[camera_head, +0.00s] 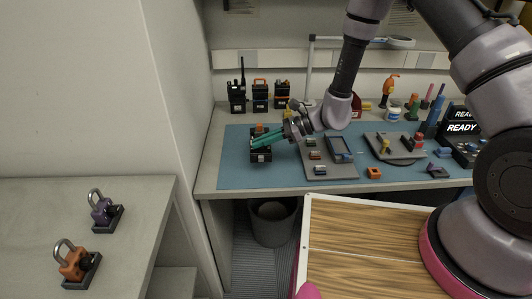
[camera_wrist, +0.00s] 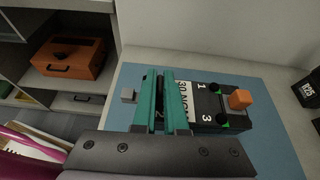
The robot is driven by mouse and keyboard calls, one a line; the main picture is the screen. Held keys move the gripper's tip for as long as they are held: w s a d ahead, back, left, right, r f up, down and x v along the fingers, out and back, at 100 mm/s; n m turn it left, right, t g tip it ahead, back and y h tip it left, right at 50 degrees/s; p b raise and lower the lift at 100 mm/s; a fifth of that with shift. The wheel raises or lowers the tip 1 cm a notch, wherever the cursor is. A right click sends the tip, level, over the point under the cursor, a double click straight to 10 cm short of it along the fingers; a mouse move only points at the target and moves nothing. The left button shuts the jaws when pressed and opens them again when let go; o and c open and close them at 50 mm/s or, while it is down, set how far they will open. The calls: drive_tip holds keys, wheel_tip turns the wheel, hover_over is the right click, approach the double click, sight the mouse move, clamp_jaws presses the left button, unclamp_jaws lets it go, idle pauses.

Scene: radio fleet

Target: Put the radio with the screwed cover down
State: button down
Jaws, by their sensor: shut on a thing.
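The radio (camera_head: 260,156) is a black block with an orange knob, at the left end of the blue mat (camera_head: 233,170). In the wrist view the radio (camera_wrist: 214,108) lies across the picture, with white numbers, a pale label, green marks and an orange knob at its right end. My gripper (camera_head: 256,140) has teal fingers, which also show in the wrist view (camera_wrist: 160,75). It is shut on the radio across its body. The fingers hide part of the radio, and I cannot see a screwed cover. I cannot tell whether the radio touches the mat.
Several upright radios (camera_head: 260,95) stand behind the mat. A grey tray (camera_head: 330,172) with small parts lies right of my gripper, and another tray (camera_head: 394,150) lies farther right. Two padlocks (camera_head: 76,264) stand on the left shelf. Bare mat lies in front of the radio.

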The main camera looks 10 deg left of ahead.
sight(262, 150)
wheel_tip(262, 150, down, 4)
drive_tip(key=shift+f, duration=0.25)
drive_tip(key=c, duration=1)
unclamp_jaws()
drive_tip(key=shift+o, duration=0.2)
